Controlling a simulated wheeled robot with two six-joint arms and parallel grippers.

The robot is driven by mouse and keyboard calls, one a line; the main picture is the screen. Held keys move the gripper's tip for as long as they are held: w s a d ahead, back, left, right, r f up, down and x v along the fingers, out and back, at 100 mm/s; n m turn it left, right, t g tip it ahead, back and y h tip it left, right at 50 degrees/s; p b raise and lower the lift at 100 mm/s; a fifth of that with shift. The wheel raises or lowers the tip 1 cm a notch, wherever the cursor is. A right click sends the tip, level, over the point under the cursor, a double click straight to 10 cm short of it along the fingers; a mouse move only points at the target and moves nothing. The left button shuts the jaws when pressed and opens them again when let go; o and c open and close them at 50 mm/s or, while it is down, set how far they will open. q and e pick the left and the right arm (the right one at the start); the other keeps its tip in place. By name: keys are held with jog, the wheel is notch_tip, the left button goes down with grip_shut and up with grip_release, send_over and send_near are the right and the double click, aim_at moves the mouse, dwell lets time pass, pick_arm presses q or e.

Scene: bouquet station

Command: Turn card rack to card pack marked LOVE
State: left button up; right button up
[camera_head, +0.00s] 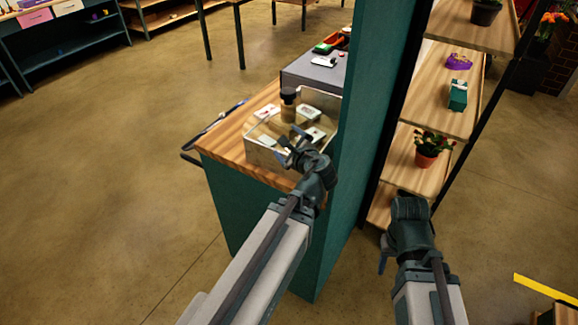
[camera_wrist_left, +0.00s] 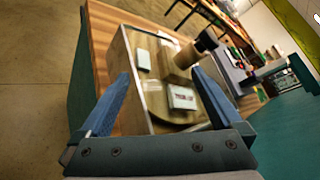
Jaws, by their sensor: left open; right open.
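The card rack (camera_head: 262,137) is a round wooden turntable inside a low clear-sided box on a wooden counter; it also shows in the left wrist view (camera_wrist_left: 157,108). A dark-topped knob (camera_head: 288,95) stands at its middle. White card packs (camera_head: 313,136) lie around it. The nearest pack in the left wrist view (camera_wrist_left: 182,97) has reddish lettering too small to read; I cannot tell which pack says LOVE. My left gripper (camera_head: 291,146) is open and empty, above the rack's near edge. My right gripper (camera_head: 386,258) is open, pointing down beside the shelf, away from the rack.
A green partition (camera_head: 368,110) stands between my arms, right of the counter (camera_head: 215,143). A grey box (camera_head: 305,73) sits behind the rack. Wooden shelves (camera_head: 430,107) with a potted plant (camera_head: 428,148) stand at the right. The floor at left is clear.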

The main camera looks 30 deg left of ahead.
pick_arm(q)
jog(key=shift+s+d+f+n+g+h+b, duration=0.1)
jog(key=shift+s+d+f+n+g+h, duration=0.15)
jog(key=shift+s+d+f+n, duration=0.35)
jog(key=shift+s+d+f+n+g+h+b, duration=0.2)
jog(key=shift+d+f+n, duration=0.15)
jog(key=shift+f, duration=0.4)
jog(key=shift+s+d+f+n+g+h+b, duration=0.15)
jog(key=shift+s+d+f+n+g, duration=0.2)
jog(key=shift+f+n, duration=0.3)
